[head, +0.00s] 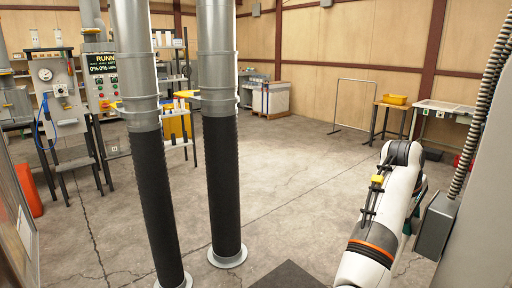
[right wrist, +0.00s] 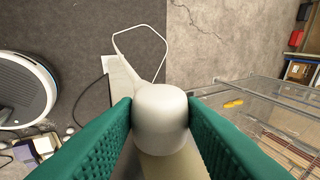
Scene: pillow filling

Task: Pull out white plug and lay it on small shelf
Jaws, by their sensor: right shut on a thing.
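In the right wrist view, a rounded white plug (right wrist: 162,118) sits between the two green ribbed fingers of my right gripper (right wrist: 160,108), which is shut on it. A thin pale cord (right wrist: 124,38) loops above it in the picture. A beige strip or post (right wrist: 174,166) shows below and behind the plug; I cannot tell whether the plug touches it. In the head view, my right arm reaches away at the lower right and hides most of the gripper and the plug. I cannot make out the small shelf for certain. My left gripper is not in view.
A grey box (head: 436,228) with a ribbed conduit (head: 482,110) stands close to the right of my arm. Two grey pipes with black sleeves (head: 221,180) rise at the left. A wire rack (right wrist: 262,105) lies right in the wrist view. The middle floor is clear.

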